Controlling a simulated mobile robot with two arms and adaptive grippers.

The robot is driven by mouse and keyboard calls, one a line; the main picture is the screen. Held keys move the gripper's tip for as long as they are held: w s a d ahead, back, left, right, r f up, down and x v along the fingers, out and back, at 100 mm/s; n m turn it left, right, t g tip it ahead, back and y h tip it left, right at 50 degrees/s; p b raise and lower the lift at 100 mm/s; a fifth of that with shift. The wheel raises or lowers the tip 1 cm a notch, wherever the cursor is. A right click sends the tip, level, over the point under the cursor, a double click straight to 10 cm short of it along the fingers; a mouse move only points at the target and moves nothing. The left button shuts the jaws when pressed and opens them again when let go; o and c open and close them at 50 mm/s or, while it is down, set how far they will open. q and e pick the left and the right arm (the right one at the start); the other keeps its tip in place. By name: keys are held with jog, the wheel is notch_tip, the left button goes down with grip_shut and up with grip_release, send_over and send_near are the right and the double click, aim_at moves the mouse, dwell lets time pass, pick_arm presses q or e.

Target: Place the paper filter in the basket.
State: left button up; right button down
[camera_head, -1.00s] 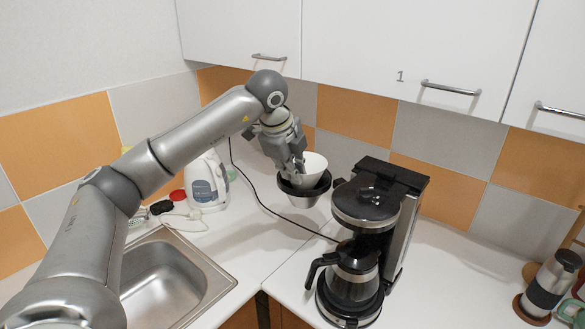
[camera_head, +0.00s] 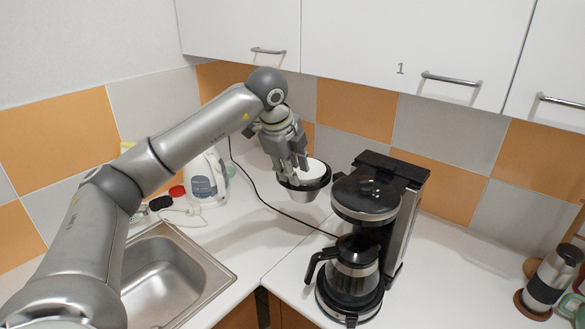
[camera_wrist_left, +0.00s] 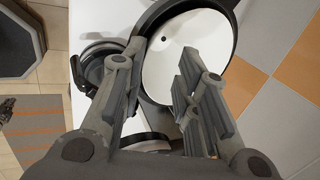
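The white paper filter (camera_head: 313,172) sits down inside the black-rimmed metal basket (camera_head: 306,197), left of the coffee maker (camera_head: 367,197). In the left wrist view the filter (camera_wrist_left: 200,45) fills most of the basket's opening, inside the dark rim (camera_wrist_left: 236,42). My left gripper (camera_head: 293,170) is over the left side of the basket, pointing down. In the wrist view its fingers (camera_wrist_left: 160,65) are apart, with a clear gap between them, close over the filter's near edge. Whether a finger still touches the filter cannot be told.
The glass carafe (camera_head: 352,270) stands under the coffee maker. A steel sink (camera_head: 165,275) lies at the left. A travel mug (camera_head: 549,280) stands at the far right. The counter between is mostly clear.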

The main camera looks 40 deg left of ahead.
pick_arm(q)
jog(key=shift+r+p, duration=0.45)
jog(key=shift+p, duration=0.05)
jog(key=b+v, duration=0.2)
jog(key=v, duration=1)
jog(key=shift+r, duration=0.15)
